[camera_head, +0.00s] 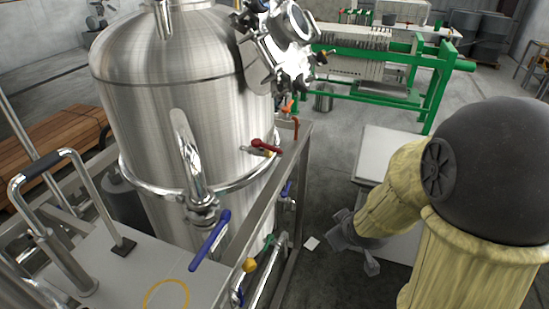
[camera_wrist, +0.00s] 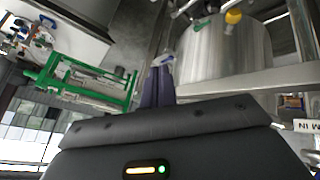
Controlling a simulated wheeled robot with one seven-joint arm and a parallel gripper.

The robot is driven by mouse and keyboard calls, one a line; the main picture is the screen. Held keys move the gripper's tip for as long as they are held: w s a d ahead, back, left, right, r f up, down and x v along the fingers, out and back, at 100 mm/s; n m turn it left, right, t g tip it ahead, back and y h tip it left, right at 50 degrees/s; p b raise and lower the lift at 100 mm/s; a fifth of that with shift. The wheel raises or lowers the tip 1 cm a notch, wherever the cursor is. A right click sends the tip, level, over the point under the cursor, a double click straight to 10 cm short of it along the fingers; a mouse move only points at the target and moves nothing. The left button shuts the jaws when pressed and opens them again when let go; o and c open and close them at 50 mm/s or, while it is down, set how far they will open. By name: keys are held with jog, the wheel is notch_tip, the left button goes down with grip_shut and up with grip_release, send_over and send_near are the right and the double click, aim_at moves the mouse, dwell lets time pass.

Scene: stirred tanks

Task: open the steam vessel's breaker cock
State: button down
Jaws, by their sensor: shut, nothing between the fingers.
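The big steel vessel (camera_head: 180,110) stands left of centre in the head view, with several coloured valve handles on and around it. A red lever (camera_head: 265,146) sits on its right side, and a large blue lever (camera_head: 210,240) is at its front. A small blue handle (camera_head: 287,188), a green handle (camera_head: 268,241) and a yellow knob (camera_head: 249,265) are lower, by the frame. I cannot tell which is the breaker cock. My gripper (camera_head: 358,252) is right of the vessel, apart from every handle. In the wrist view its fingers (camera_wrist: 163,68) are together and empty.
A steel frame rail (camera_head: 262,215) runs along the vessel's right side. A pale grey box (camera_head: 390,150) stands behind my arm. A green filter press (camera_head: 390,60) is at the back; it also shows in the wrist view (camera_wrist: 90,82). Some bare floor lies between frame and box.

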aim_at(270, 148)
jog(key=w+a+r+n+t+y, duration=0.2)
jog(key=w+a+n+t, duration=0.1)
jog(key=w+n, duration=0.3)
jog(key=a+r+n+t+y, duration=0.3)
jog(key=a+r+n+y, duration=0.3)
jog(key=n, duration=1)
jog(key=a+y, duration=0.3)
jog(key=y, duration=0.1)
jog(key=shift+a+y+p, duration=0.25)
jog(key=shift+y+p, duration=0.05)
jog(key=shift+p, duration=0.1)
jog(key=w+a+p, duration=0.2)
jog(key=w+p, duration=0.1)
jog(key=w, duration=0.2)
jog(key=w+a+r+p, duration=0.1)
jog(key=w+a+p, duration=0.1)
jog(key=w, duration=0.3)
jog(key=shift+w+a+r+p, duration=0.15)
jog(key=shift+w+a+p, duration=0.2)
jog(key=shift+p, duration=0.55)
jog(key=shift+d, duration=0.15)
